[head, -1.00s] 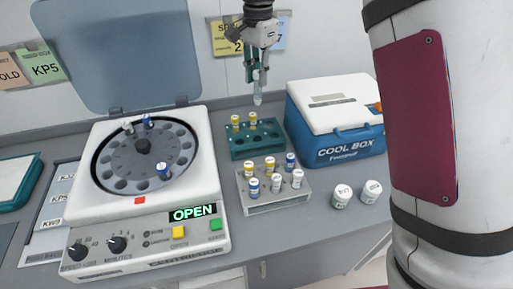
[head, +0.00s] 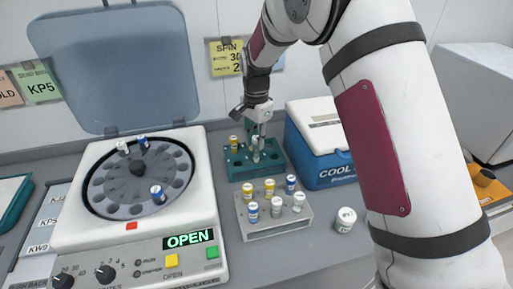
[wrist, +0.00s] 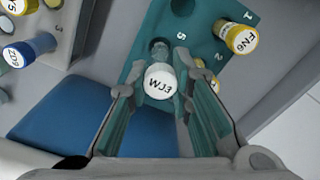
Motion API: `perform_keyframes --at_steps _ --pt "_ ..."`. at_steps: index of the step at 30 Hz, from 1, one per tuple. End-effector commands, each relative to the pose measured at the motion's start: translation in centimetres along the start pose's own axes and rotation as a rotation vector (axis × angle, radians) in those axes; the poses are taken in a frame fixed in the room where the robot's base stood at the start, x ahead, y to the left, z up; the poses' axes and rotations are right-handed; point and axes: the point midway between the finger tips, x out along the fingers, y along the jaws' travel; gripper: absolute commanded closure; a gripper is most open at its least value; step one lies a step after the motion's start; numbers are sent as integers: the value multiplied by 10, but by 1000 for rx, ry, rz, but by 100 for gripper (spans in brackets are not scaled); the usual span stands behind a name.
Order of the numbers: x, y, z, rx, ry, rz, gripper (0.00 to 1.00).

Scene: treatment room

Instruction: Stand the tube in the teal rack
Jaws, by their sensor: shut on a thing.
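My gripper (head: 258,145) is shut on a clear tube (head: 256,156) with a white cap. In the wrist view the cap reads WJ3 (wrist: 161,82) and sits between my fingers (wrist: 163,95). The tube is about upright, its lower end at the top of the teal rack (head: 238,173). I cannot tell whether the end is inside a hole. The rack also shows in the wrist view (wrist: 185,30), with a yellow-capped tube marked EN6 (wrist: 240,38) and another yellow cap partly hidden behind my right finger. My gripper hides part of the rack in the head view.
A grey rack (head: 283,229) with several capped tubes stands just in front of the teal rack. An open centrifuge (head: 75,235) is at the left. The blue cool box (head: 312,172) is close on the right, partly behind my arm. A white-capped bottle (head: 345,219) stands in front.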

Motion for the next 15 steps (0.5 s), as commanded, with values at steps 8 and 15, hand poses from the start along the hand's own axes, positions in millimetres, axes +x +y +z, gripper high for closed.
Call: perform_keyframes --at_steps 8,15 --pt "32 1 0 0 -1 2 100" --pt "33 0 0 0 0 0 100"
